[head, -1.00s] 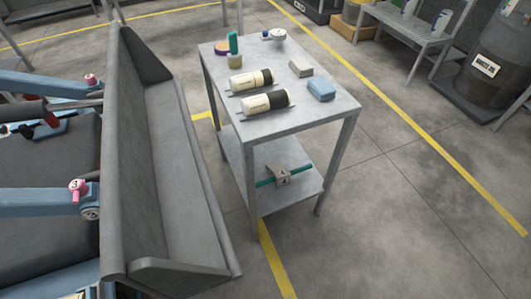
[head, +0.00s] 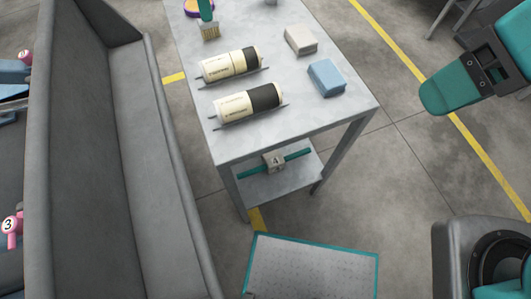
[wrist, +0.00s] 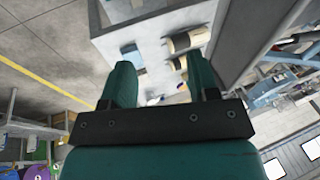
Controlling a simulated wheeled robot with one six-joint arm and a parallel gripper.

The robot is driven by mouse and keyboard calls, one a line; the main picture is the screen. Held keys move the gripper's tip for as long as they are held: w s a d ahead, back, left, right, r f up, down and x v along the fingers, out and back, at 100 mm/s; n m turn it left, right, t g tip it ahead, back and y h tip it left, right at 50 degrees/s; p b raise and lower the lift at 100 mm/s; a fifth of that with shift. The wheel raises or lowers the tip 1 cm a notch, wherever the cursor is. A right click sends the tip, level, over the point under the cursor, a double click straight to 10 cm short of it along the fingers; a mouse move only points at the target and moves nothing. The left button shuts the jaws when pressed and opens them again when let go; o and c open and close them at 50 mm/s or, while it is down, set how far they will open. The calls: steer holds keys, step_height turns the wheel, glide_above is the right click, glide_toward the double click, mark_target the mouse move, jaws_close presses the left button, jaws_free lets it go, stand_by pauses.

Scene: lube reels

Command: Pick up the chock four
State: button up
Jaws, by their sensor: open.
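The chock four (head: 275,161) is a small grey block marked "4" with a teal bar through it. In the head view it sits on the lower shelf (head: 251,195) of the grey metal table, under the front of the tabletop. I cannot make it out in the wrist view. My gripper shows at the upper right of the head view (head: 452,90), to the right of the table and well apart from the chock. In the wrist view its two teal fingers (wrist: 160,80) are spread with nothing between them.
The tabletop (head: 265,133) above the chock holds two cream-and-black cylinders (head: 247,103) on holders, a blue block (head: 326,77), a beige block (head: 300,40) and a brush (head: 209,25). A long grey trough (head: 150,120) stands close on the left. Floor right of the table is open.

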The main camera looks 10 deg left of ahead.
step_height(320, 180, down, 24)
steer(key=b, duration=2.1)
steer(key=m+t+b, duration=0.5)
steer(key=m+b, duration=1.3)
glide_toward(296, 155)
steer(key=shift+t, duration=0.3)
steer(key=f+b, duration=0.1)
steer(key=b, duration=0.1)
steer(key=w+f+b, duration=0.1)
steer(key=f, duration=0.1)
steer(key=a+f+b, duration=0.1)
steer(key=b, duration=0.1)
steer(key=shift+w+a+f+b, duration=0.1)
steer(key=shift+w+f+b, duration=0.1)
steer(key=shift+f+b, duration=0.2)
steer(key=b+x, duration=0.4)
steer(key=x, duration=0.2)
steer(key=shift+w+a, duration=0.15)
steer(key=shift+w, duration=0.1)
steer(key=shift+c, duration=0.5)
steer(key=shift+r, duration=0.1)
jaws_close()
